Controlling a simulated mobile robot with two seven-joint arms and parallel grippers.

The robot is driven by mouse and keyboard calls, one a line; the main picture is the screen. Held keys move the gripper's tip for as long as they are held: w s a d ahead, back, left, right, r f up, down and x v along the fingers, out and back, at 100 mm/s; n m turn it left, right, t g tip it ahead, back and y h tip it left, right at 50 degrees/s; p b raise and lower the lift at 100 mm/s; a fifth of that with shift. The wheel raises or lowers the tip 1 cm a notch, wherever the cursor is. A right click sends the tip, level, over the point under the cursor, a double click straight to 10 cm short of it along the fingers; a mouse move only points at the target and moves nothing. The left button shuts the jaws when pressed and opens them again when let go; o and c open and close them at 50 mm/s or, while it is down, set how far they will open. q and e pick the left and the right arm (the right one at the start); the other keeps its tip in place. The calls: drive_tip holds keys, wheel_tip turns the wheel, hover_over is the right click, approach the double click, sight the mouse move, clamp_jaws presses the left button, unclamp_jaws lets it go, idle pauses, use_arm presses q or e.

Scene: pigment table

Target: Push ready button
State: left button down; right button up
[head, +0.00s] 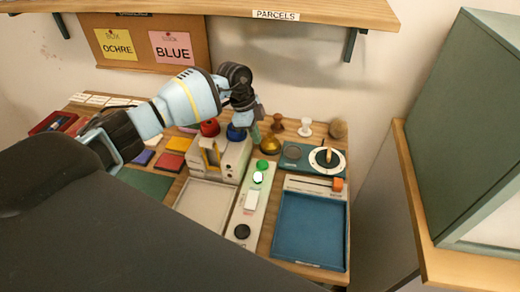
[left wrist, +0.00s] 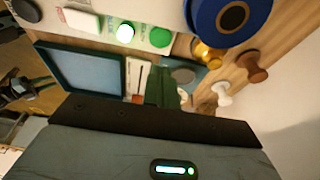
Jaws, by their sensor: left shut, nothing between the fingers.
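A pale narrow panel (head: 236,217) runs down the middle of the table. On it are a green round button (head: 263,165), a small lit green-white button or lamp (head: 257,177), a white block-like part (head: 251,200) and a black knob (head: 242,231). Their labels are too small to read, so I cannot tell which is the ready button. The left wrist view also shows the green button (left wrist: 160,37) and the lit one (left wrist: 125,32). My left gripper (head: 257,130) is shut and empty, above and behind the green button, apart from it.
A pale machine with a red knob (head: 210,128) and a blue knob (head: 236,132) stands left of the panel. A brass bell-like dome (head: 270,145) and stamps stand behind and right. A blue tray (head: 311,229) lies right. A shelf (head: 280,8) hangs above.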

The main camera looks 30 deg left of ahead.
use_arm(q)
drive_tip(key=shift+v, duration=1.65)
drive_tip(key=shift+d, duration=0.2)
